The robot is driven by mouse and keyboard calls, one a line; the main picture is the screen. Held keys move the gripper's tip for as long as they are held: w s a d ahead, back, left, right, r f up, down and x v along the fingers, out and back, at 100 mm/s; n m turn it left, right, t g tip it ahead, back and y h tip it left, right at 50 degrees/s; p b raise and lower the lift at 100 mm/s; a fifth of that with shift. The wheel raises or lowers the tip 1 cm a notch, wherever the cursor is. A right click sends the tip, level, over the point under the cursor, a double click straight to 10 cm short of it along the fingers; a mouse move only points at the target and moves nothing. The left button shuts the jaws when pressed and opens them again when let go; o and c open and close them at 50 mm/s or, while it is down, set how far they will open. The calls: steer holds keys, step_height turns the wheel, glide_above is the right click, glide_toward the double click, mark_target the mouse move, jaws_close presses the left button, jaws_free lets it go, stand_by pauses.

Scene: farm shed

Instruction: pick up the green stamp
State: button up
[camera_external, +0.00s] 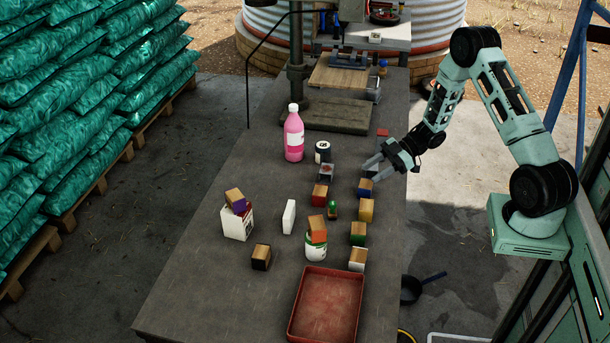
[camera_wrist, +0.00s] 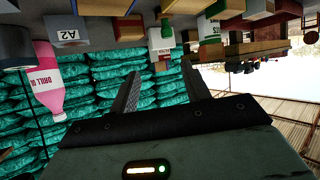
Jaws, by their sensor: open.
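The green stamp (camera_external: 358,239) appears to be a wooden-topped block with a green lower part. It stands on the table in the right-hand row, between a yellow block (camera_external: 366,213) and a white one (camera_external: 357,265). My gripper (camera_external: 371,170) is open and empty over the table's right edge, close to the blue block (camera_external: 364,190) and beyond the green stamp. In the wrist view the open fingers (camera_wrist: 163,90) have nothing between them. A green patch (camera_wrist: 209,27) shows beyond them, but I cannot tell whether it is the stamp.
A small green-topped item (camera_external: 333,211) stands left of the yellow block. Red (camera_external: 320,196) and orange (camera_external: 317,237) blocks are nearby, the orange one on a can. A pink bottle (camera_external: 294,137) stands farther back. A red tray (camera_external: 294,318) lies at the front.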

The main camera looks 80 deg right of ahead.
mark_target(332, 210)
steer(key=shift+y, duration=0.4)
steer(key=x, duration=0.5)
steer(key=f+p+x, duration=0.1)
steer(key=x, duration=0.4)
steer(key=s+p+x, duration=0.1)
steer(key=x, duration=0.4)
steer(key=shift+a+f, duration=0.2)
steer(key=shift+f, duration=0.1)
jaws_close()
